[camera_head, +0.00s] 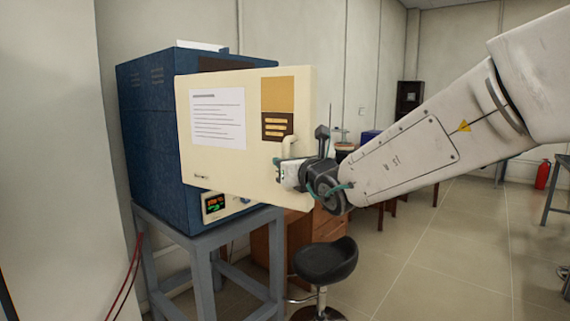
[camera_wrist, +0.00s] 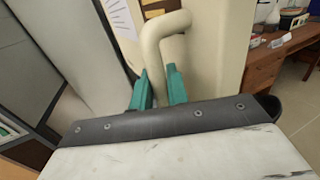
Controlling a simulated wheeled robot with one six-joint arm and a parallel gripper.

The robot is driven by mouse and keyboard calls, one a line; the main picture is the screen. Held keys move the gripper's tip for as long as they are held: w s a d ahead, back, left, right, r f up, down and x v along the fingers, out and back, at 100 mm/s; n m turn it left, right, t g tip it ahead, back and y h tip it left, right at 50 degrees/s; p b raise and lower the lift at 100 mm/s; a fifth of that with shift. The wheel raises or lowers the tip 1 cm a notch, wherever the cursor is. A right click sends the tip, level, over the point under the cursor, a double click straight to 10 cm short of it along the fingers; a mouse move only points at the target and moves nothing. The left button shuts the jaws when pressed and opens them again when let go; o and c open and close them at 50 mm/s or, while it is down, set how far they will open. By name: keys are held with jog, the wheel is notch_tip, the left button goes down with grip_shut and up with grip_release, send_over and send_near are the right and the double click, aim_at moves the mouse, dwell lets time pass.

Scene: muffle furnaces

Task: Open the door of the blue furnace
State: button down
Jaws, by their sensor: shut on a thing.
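The blue furnace (camera_head: 150,140) stands on a grey metal stand at the left in the head view. Its cream door (camera_head: 240,165) carries a white paper label and a yellow and brown panel. The door seems to stand out from the body at an angle, though its hinge is hidden. My gripper (camera_head: 283,172) is at the door's right side, at the cream handle (camera_head: 289,145). In the wrist view my gripper's green fingers (camera_wrist: 160,92) are shut on the bent cream handle (camera_wrist: 166,38). The furnace opening is hidden behind the door.
A black stool (camera_head: 325,261) stands below my gripper. A wooden desk (camera_head: 325,226) is behind it. A lit control display (camera_head: 214,205) is under the door. Red cables (camera_head: 131,270) hang at the left. The floor (camera_head: 450,245) at the right is mostly clear.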

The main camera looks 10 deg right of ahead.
jog(key=c, duration=1.4)
grip_release()
jog(key=shift+d, duration=0.15)
jog(key=shift+c, duration=0.2)
jog(key=v, duration=0.7)
jog(key=shift+s, duration=0.35)
jog(key=shift+d+r, duration=0.1)
